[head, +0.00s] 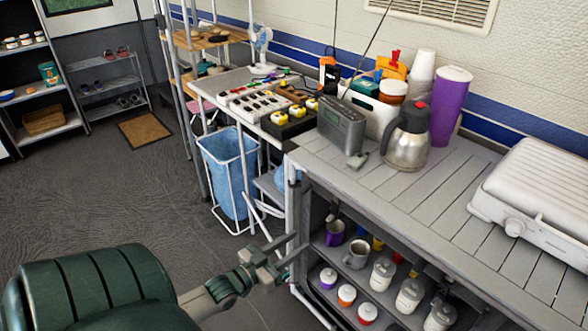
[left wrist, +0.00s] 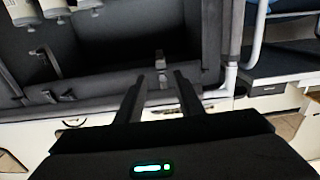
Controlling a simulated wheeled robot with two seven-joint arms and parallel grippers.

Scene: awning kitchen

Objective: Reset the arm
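My left gripper (head: 300,241) is in the lower middle of the head view, in front of the left end of the slatted counter. In the left wrist view its two dark fingers (left wrist: 159,76) stand apart with nothing held between them. The green and grey left arm (head: 100,285) comes in from the lower left of the head view. My right gripper shows in neither view.
The slatted counter (head: 345,180) holds a steel jug (head: 407,145), a radio (head: 341,124) and a white grill (head: 540,190). Cups and jars stand on the shelf below. A blue bin (head: 228,175) stands behind my gripper. Floor (head: 90,200) at left is clear.

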